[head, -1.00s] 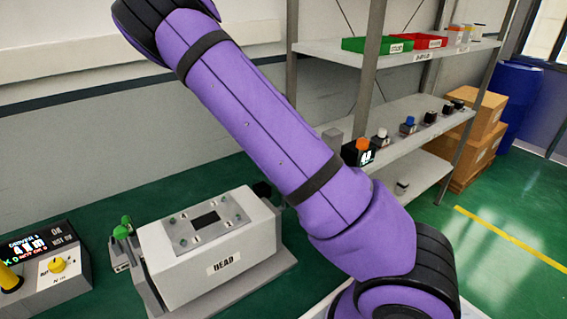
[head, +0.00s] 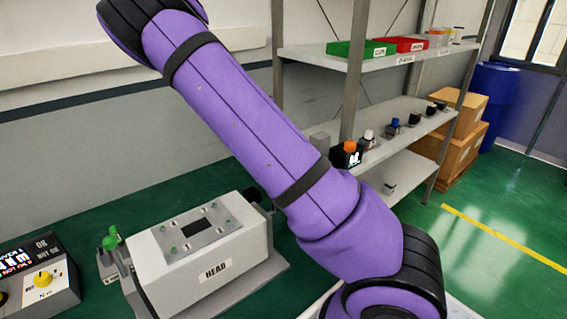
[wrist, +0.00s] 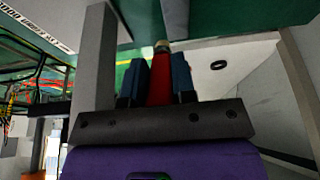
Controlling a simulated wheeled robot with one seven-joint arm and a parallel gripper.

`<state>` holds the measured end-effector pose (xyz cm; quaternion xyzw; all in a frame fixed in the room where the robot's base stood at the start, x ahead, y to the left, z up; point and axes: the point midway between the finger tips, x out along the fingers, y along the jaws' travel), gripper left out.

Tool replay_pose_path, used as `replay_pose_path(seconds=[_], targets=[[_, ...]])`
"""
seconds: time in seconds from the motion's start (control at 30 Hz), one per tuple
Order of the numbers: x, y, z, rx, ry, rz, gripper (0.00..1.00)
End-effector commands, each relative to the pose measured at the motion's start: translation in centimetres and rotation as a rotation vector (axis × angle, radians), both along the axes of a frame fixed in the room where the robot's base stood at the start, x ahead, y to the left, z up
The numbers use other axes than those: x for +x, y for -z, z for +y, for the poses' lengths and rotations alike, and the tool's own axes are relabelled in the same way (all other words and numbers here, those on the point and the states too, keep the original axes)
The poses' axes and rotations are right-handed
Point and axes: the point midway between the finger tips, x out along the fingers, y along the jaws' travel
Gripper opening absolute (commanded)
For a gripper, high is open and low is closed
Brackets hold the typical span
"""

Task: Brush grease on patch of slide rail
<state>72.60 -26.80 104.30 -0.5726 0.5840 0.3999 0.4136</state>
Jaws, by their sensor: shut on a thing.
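In the wrist view my gripper (wrist: 157,80) is shut on a red handle (wrist: 159,88), with a dark finger on each side of it. A brass-coloured band (wrist: 162,46) shows at the handle's far end. I cannot make out bristles or grease. I cannot pick out the slide rail or its patch for certain in either view. In the head view my purple arm crosses the middle and my gripper is out of frame.
A white box marked HEAD (head: 215,268) stands on the green surface, with a control unit (head: 42,283) to its left. A shelf rack (head: 385,57) holds bins at the back. In the wrist view a grey post (wrist: 95,70) stands close left of my gripper.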

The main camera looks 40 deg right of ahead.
Motion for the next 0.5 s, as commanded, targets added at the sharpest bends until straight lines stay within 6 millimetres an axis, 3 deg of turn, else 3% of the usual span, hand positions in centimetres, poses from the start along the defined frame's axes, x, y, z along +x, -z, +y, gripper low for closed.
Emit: replay_pose_path(seconds=[0.27, 0.5], targets=[[0.2, -0.4, 0.7, 0.093, -0.019, -0.065, 0.00], [1.0, -2.5, 1.9, 0.192, -0.063, -0.125, 0.00]])
